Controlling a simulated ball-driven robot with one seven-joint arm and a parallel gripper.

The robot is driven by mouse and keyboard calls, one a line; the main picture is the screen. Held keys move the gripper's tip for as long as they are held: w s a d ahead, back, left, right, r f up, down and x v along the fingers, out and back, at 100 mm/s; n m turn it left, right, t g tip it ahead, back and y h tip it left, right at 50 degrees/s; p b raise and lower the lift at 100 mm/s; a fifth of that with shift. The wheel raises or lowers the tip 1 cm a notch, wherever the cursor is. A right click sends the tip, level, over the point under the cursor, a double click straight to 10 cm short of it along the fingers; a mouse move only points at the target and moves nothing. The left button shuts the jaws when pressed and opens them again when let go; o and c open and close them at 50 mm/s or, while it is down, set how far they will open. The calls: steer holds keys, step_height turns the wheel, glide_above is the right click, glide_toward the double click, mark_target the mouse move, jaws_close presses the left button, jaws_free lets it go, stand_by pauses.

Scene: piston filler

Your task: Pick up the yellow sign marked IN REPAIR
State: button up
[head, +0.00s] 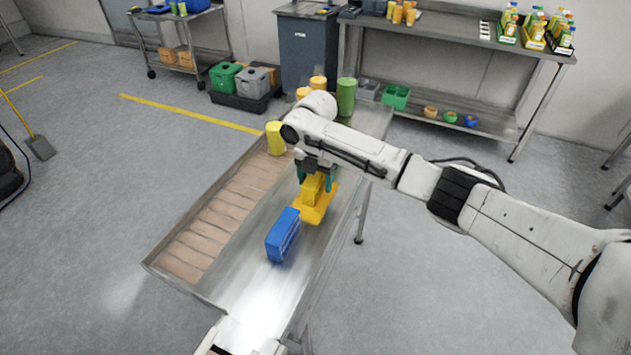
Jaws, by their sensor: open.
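A yellow sign (315,207) stands upright on its wide yellow base on the metal table. Its marking is not readable from here, and my arm hides its top. My gripper (316,178) is over the sign and pointing down. Its teal fingers are open, one on each side of the sign's upper part. I cannot tell whether the fingers touch it.
A blue block with pale markings (283,235) stands just in front of the yellow sign. Yellow (275,138) and green (346,97) cylinders stand at the table's far end. Brown slabs (215,228) line its left side. The table's front is bare.

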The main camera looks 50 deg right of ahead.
steer(key=shift+f, duration=0.95)
steer(key=c, duration=1.1)
